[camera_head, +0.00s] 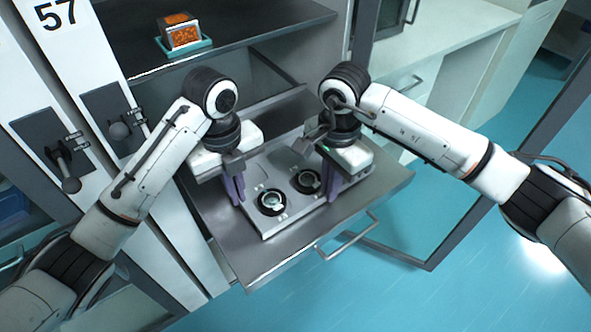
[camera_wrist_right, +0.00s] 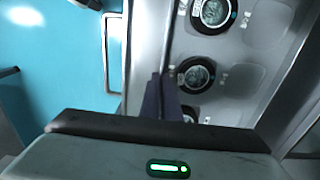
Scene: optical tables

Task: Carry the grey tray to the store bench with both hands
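The grey tray (camera_head: 283,222) lies on a pulled-out dark metal shelf (camera_head: 255,262) inside a cabinet. Round black-rimmed pieces (camera_head: 271,201) sit in it, and they also show in the right wrist view (camera_wrist_right: 196,75). My left gripper (camera_head: 235,190) points down at the tray's left side, its purple fingers close together on the edge. My right gripper (camera_head: 331,187) does the same at the right side. In the right wrist view its fingers (camera_wrist_right: 165,100) are close together at the tray's rim (camera_wrist_right: 176,40).
An upper shelf (camera_head: 255,25) holds an orange-filled box (camera_head: 181,33) on a teal base. The pulled-out shelf has a front handle (camera_head: 348,238). A white cabinet front with latches (camera_head: 68,165) stands at the left. A pale bench (camera_head: 450,35) is at back right. Teal floor (camera_head: 480,270) is clear at right.

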